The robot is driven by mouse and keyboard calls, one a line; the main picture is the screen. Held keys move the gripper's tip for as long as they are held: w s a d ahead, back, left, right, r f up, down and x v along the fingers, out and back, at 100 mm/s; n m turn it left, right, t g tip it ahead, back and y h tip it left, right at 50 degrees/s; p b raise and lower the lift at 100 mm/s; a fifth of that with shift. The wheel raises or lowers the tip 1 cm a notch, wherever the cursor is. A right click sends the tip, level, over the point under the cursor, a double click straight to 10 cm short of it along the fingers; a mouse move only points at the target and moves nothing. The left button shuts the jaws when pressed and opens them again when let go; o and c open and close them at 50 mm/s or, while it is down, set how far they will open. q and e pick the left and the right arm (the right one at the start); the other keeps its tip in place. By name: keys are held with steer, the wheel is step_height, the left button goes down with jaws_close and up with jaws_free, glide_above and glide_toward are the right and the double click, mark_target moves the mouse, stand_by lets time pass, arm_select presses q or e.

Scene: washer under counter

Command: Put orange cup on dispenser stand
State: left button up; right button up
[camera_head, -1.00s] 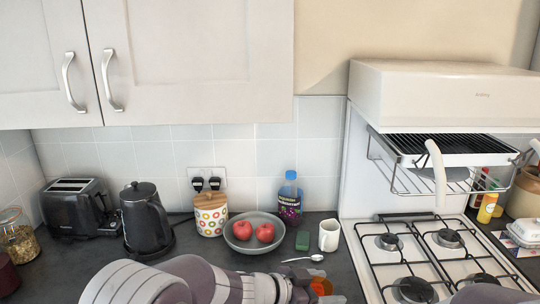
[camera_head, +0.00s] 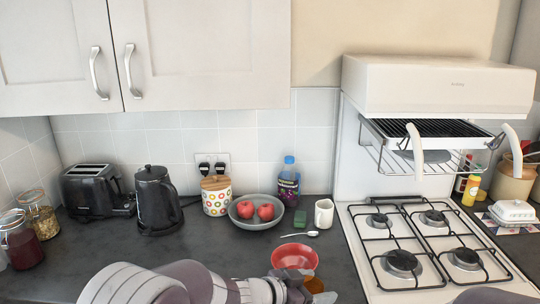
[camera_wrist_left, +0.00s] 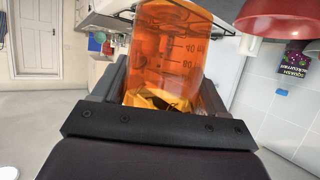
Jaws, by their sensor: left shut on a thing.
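The orange cup (camera_wrist_left: 165,60) is see-through with measuring marks, and fills the middle of the left wrist view. My left gripper (camera_wrist_left: 165,98) is shut on it. In the head view my left gripper (camera_head: 296,291) is at the bottom centre, over the counter's front part, with the orange cup (camera_head: 314,284) partly showing beside its fingers. I cannot make out a dispenser stand in either view. My right gripper is not in view.
A red bowl (camera_head: 295,256) shows just behind my left gripper. Behind it are a spoon (camera_head: 300,234), white mug (camera_head: 324,212), green block (camera_head: 300,219), fruit bowl (camera_head: 257,223) and squash bottle (camera_head: 289,186). A gas hob (camera_head: 352,240) is at right. Counter at left front is clear.

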arm_select(q)
steer(key=a+f+n+t+y, duration=0.6)
steer(key=a+f, duration=0.6)
steer(key=a, duration=0.5)
steer(key=s+a+f+n+y, duration=0.2)
steer(key=s+a+f+n, duration=0.1)
steer(key=a, duration=0.3)
steer(key=s+a+f+n+y, duration=0.2)
steer(key=a+f+y, duration=0.1)
steer(key=a+f, duration=0.2)
steer(key=shift+s+a+f+n+t, duration=0.3)
steer(key=shift+s+a+n, duration=0.1)
steer(key=shift+a, duration=0.55)
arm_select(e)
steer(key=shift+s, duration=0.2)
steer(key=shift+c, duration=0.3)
